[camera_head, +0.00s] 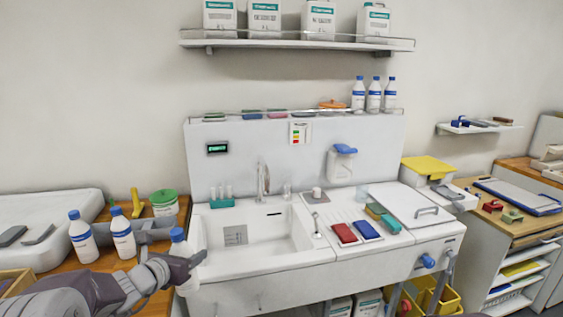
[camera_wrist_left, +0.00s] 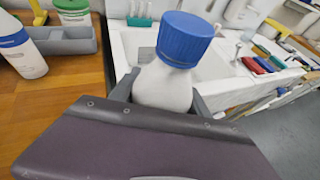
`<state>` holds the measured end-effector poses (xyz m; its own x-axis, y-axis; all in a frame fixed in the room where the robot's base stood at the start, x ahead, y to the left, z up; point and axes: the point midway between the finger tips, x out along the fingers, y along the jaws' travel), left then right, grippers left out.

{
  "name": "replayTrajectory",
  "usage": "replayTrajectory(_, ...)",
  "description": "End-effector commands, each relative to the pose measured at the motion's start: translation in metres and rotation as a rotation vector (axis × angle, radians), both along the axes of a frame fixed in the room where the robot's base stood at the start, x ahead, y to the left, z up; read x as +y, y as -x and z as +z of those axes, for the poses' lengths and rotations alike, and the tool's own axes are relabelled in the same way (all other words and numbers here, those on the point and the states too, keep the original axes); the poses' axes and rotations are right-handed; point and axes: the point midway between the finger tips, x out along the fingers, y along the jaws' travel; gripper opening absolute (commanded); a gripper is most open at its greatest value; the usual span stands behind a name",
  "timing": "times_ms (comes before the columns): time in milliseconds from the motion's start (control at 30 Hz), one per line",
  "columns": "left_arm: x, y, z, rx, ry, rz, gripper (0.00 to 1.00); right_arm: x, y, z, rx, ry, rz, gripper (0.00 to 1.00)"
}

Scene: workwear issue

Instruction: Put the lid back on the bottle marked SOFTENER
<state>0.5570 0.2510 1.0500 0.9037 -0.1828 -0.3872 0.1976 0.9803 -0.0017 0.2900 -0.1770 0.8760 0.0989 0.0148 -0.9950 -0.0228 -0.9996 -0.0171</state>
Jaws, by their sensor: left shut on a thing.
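My left gripper (camera_head: 192,262) is shut on a white bottle with a blue cap (camera_head: 178,236), held upright at the front left corner of the sink. In the left wrist view the blue cap (camera_wrist_left: 187,38) sits on top of the white bottle (camera_wrist_left: 163,87), between the fingers. Two similar white bottles with blue caps stand on the wooden counter, one at the far left (camera_head: 83,241) and one to its right (camera_head: 123,237). The label lettering is too small to read, so I cannot tell which bottle is marked SOFTENER. My right gripper is not in view.
A grey tray (camera_head: 152,228) and a green-lidded tub (camera_head: 164,204) stand behind the bottles. The white sink basin (camera_head: 258,245) is right of my gripper. Three blue-capped bottles (camera_head: 374,96) and an orange lidded item (camera_head: 333,104) are on the ledge above.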

Motion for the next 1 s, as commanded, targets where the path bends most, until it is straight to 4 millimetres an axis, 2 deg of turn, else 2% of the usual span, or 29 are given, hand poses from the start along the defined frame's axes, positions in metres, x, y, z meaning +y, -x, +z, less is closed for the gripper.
replayTrajectory(233, -0.014, 0.045, -0.059, 0.006, 0.010, -0.180, 0.00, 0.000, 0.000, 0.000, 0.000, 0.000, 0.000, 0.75)
replayTrajectory(500, -0.041, 0.120, -0.156, 0.005, 0.017, -0.502, 0.00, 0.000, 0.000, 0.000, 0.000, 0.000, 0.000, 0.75)
replayTrajectory(700, -0.055, 0.156, -0.201, -0.002, 0.012, -0.665, 0.00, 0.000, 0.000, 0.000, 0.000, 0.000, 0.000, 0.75)
replayTrajectory(867, -0.063, 0.178, -0.229, -0.003, 0.012, -0.759, 0.00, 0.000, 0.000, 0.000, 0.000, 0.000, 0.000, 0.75)
replayTrajectory(900, -0.063, 0.176, -0.209, -0.005, 0.006, -0.756, 0.00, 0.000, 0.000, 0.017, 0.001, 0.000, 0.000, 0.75)
replayTrajectory(1000, -0.062, 0.175, -0.194, -0.004, 0.005, -0.754, 0.00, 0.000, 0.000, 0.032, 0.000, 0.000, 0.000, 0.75)
